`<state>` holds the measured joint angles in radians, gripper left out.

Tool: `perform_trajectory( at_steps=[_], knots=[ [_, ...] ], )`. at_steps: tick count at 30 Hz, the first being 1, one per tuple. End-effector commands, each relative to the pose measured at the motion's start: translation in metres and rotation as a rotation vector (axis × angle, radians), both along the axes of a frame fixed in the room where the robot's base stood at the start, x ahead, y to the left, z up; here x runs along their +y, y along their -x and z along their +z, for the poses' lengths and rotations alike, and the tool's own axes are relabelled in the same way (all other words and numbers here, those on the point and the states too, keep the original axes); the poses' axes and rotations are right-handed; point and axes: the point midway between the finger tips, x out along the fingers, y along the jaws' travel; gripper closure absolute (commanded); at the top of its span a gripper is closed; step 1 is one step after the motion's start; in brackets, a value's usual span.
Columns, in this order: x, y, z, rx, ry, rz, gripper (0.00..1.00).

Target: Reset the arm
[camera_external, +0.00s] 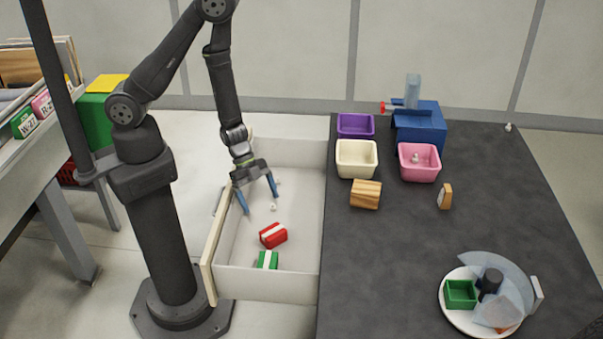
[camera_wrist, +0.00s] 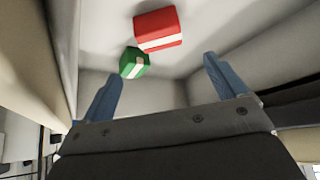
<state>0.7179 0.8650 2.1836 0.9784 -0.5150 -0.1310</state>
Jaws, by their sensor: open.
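My arm reaches from its dark base over an open pale drawer (camera_external: 290,285). My gripper (camera_external: 259,203) points down inside the drawer, with its two blue fingers spread apart and nothing between them. In the wrist view my gripper (camera_wrist: 163,80) also shows open and empty. A red block with a white band (camera_external: 273,235) lies on the drawer floor in front of the fingers; it also shows in the wrist view (camera_wrist: 158,27). A green block with a white band (camera_external: 267,260) lies beside it, nearer the drawer's front corner, and shows in the wrist view (camera_wrist: 132,63).
Small white pieces (camera_external: 273,207) lie in the drawer near the fingers. The dark table (camera_external: 400,260) to the right holds purple (camera_external: 355,125), cream (camera_external: 357,159) and pink (camera_external: 419,162) bins, a blue device (camera_external: 420,128), wooden pieces (camera_external: 365,195) and a white round plate (camera_external: 458,318). A shelf stands left.

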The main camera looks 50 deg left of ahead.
Motion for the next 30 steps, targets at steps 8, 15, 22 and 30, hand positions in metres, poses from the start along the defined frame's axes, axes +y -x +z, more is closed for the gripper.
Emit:
perform_trajectory(
  at_steps=[8, 15, 22, 30],
  knots=[
    [0.000, 0.000, 0.000, 0.000, 0.000, 0.000, 0.10],
    [-0.008, 0.000, -0.012, 0.001, -0.001, -0.002, 0.10],
    [-0.024, 0.001, -0.038, 0.002, -0.001, -0.002, 0.10],
    [-0.045, 0.001, -0.071, 0.001, -0.002, -0.003, 0.10]
  ],
)
